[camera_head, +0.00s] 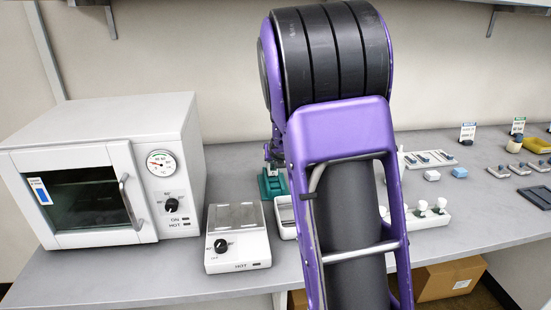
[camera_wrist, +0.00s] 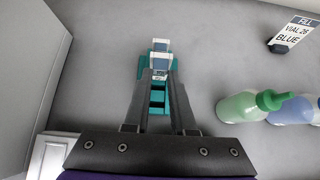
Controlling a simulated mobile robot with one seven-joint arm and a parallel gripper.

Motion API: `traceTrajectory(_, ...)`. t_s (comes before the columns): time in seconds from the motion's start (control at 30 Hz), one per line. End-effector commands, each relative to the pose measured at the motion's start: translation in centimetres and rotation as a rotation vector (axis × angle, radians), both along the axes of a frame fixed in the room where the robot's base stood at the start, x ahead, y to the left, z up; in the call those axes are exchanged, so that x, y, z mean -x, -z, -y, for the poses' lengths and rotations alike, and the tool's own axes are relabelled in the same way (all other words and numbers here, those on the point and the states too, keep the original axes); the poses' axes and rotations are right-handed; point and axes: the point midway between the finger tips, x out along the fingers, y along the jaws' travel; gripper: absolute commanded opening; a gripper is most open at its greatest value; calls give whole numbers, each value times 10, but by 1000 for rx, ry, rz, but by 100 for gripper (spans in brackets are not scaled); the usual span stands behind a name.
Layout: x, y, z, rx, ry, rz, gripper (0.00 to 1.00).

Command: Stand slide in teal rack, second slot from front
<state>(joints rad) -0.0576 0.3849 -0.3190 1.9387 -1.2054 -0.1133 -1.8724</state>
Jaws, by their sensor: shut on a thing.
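The teal rack (camera_wrist: 157,97) stands on the grey bench; its slots run away from my gripper in the wrist view. In the head view the rack (camera_head: 268,187) is partly hidden behind my arm. My gripper (camera_wrist: 160,74) is shut on a pale slide (camera_wrist: 160,64) with a dark-marked label, over the rack. A second pale, blue-tinted piece (camera_wrist: 161,44) shows just beyond it at the rack's far end; I cannot tell whether it is a separate slide. Whether the slide's lower edge is inside a slot is hidden.
A white oven (camera_head: 100,170) and a hot plate (camera_head: 238,238) stand left of the rack. A green bottle (camera_wrist: 243,105) and a blue bottle (camera_wrist: 294,110) stand to its right in the wrist view, with a sign (camera_wrist: 293,32) beyond. Bench between them and the rack is clear.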

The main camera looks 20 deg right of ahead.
Motion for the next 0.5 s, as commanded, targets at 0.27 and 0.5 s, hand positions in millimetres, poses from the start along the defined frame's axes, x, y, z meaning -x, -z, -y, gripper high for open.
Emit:
traceTrajectory(0.27, 0, 2, 0, 0, 0, 0, 0)
traceTrajectory(0.5, 4, 4, -1, 2, -1, -3, 0)
